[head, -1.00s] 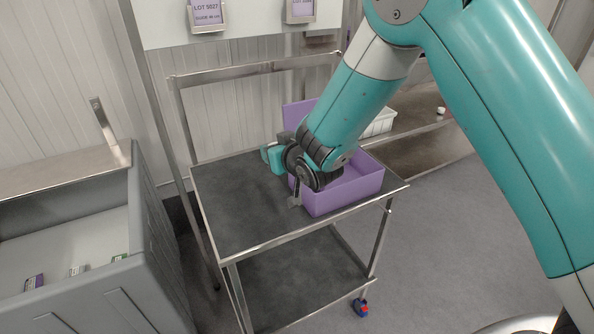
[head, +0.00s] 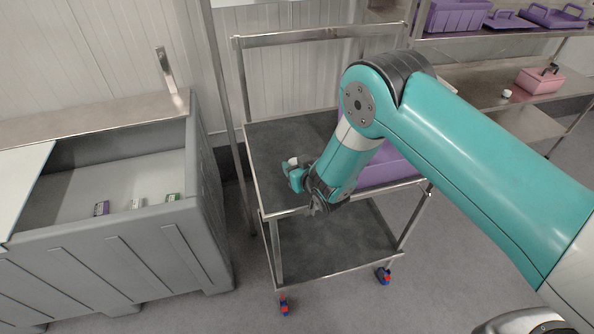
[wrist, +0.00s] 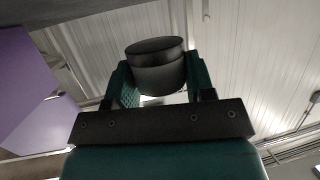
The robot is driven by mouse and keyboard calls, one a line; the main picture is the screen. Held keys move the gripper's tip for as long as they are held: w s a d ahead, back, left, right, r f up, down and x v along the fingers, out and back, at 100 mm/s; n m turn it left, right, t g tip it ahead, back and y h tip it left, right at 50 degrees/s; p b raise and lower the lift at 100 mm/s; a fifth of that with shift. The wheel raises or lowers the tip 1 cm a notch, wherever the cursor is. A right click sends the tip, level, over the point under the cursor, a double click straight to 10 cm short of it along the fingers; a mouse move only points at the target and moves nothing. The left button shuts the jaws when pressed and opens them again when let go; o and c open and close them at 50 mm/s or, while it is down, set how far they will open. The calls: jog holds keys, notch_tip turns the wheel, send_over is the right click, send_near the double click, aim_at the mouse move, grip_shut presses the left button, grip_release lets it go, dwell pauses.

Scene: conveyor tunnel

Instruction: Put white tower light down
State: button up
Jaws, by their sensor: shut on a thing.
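My gripper (head: 294,175) is above the left part of the cart's dark top shelf, left of the purple bin. It is shut on the white tower light (head: 293,161), of which only a small pale bit shows in the head view. In the wrist view, a black round end of the held thing (wrist: 157,66) sits between the two green fingers of my gripper (wrist: 158,88). Its white part is mostly hidden there. I cannot tell whether it touches the shelf.
The metal cart (head: 262,150) has a bare left top shelf and an empty lower shelf (head: 330,250). The purple bin (head: 390,168) stands on its right. A grey crate (head: 205,215) with small boxes is at left. A rack (head: 480,85) holds a pink basket (head: 540,80).

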jog(key=shift+f+p, duration=0.45)
jog(key=shift+f, duration=1.6)
jog(key=shift+f, duration=0.2)
jog(key=o, duration=1.3)
jog(key=shift+c, duration=0.2)
jog(key=shift+r, duration=0.1)
